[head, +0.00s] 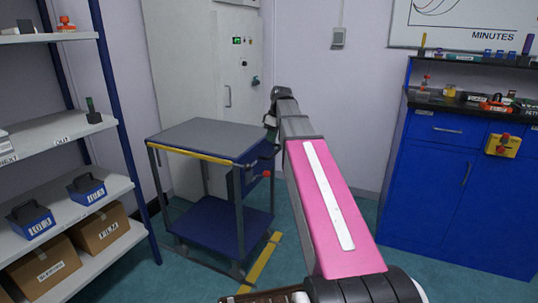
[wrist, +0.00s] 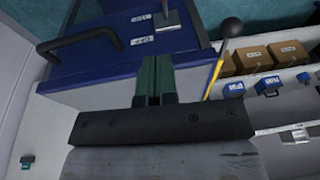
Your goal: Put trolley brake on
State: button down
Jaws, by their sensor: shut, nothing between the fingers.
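The trolley (head: 205,137) has a grey top with a yellow front edge and a blue lower shelf. A red knob (head: 266,173) shows on its right side. A lever with a dark ball knob (wrist: 232,28) stands to the right; I cannot tell which part is the brake. My gripper (wrist: 154,62), with green fingers, is shut and empty in front of the panel. In the head view it is at the trolley's right end (head: 270,130).
Shelves (head: 55,130) with blue bins (head: 87,188) and cardboard boxes (head: 97,228) stand at the left. A grey cabinet (head: 205,80) is behind the trolley. A blue bench (head: 430,185) is at the right. Yellow tape (head: 262,262) marks the floor, with open floor between trolley and bench.

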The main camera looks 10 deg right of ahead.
send_over(260, 175)
jog(key=d, duration=0.3)
jog(key=x, duration=0.4)
jog(key=s+d+x, duration=0.1)
jog(key=x, duration=0.3)
jog(key=d+x, duration=0.1)
jog(key=x, duration=0.2)
jog(key=shift+s+d+f, duration=0.1)
jog(key=shift+s+f, duration=0.2)
jog(key=shift+f, duration=0.35)
jog(key=shift+s+f, duration=0.1)
jog(key=shift+f, duration=0.4)
jog(key=shift+d, duration=0.1)
notch_tip(260, 175, down, 10)
jog(key=s+d+t+y, duration=0.1)
jog(key=d+t+y, duration=0.1)
jog(key=t+y, duration=0.3)
jog(key=shift+s+d+y, duration=0.25)
jog(key=shift+s+y, duration=0.15)
jog(key=shift+y, duration=0.9)
